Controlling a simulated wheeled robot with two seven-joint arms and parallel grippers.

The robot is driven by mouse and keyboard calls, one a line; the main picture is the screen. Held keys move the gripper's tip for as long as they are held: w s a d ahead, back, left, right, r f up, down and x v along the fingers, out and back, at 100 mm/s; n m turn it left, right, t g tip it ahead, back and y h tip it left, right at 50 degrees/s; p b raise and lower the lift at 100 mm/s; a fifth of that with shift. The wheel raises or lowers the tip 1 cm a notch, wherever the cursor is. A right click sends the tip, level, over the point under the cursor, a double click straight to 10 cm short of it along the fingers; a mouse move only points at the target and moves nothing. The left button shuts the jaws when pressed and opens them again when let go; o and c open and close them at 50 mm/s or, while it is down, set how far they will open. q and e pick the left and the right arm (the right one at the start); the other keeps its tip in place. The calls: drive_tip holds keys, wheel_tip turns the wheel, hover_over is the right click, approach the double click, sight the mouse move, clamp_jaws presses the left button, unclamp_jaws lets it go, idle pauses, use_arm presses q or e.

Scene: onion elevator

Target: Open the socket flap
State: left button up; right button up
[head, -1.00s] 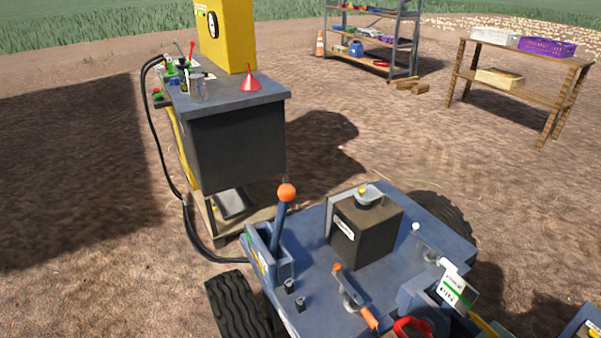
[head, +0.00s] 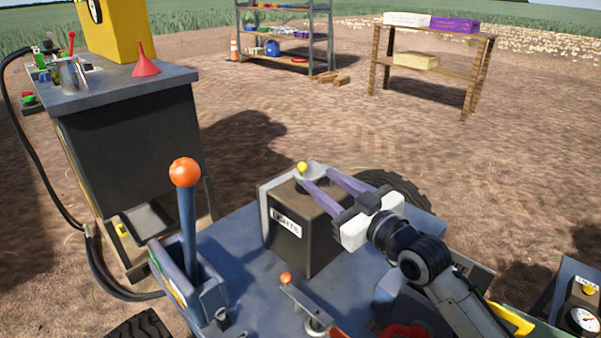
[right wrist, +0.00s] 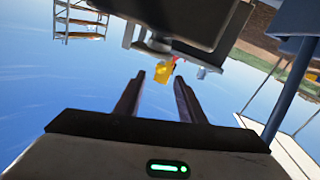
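The dark socket box (head: 305,235), with a white label, stands on the blue machine deck. Its grey round flap (head: 312,173) lies on top and looks closed, with a yellow knob (head: 302,167) at its edge. My right gripper (head: 318,178) reaches in from the right over the box, its purple fingers apart and empty. In the right wrist view, the yellow knob (right wrist: 163,70) shows in line with the gap between the fingertips (right wrist: 160,76), just beyond them. I cannot tell whether they touch it. My left gripper is not in view.
An orange-topped lever (head: 185,174) stands left of the box, and a smaller orange-knobbed handle (head: 287,279) is in front of it. A grey cabinet (head: 135,150) with a red funnel (head: 146,62) stands at left. A wooden shelf (head: 430,65) is far behind.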

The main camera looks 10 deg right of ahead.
sight(305, 169)
drive_tip(key=b+x, duration=0.2)
drive_tip(key=x, duration=0.6)
drive_tip(key=shift+w+a, duration=0.2)
drive_tip(key=shift+w, duration=0.05)
clamp_jaws()
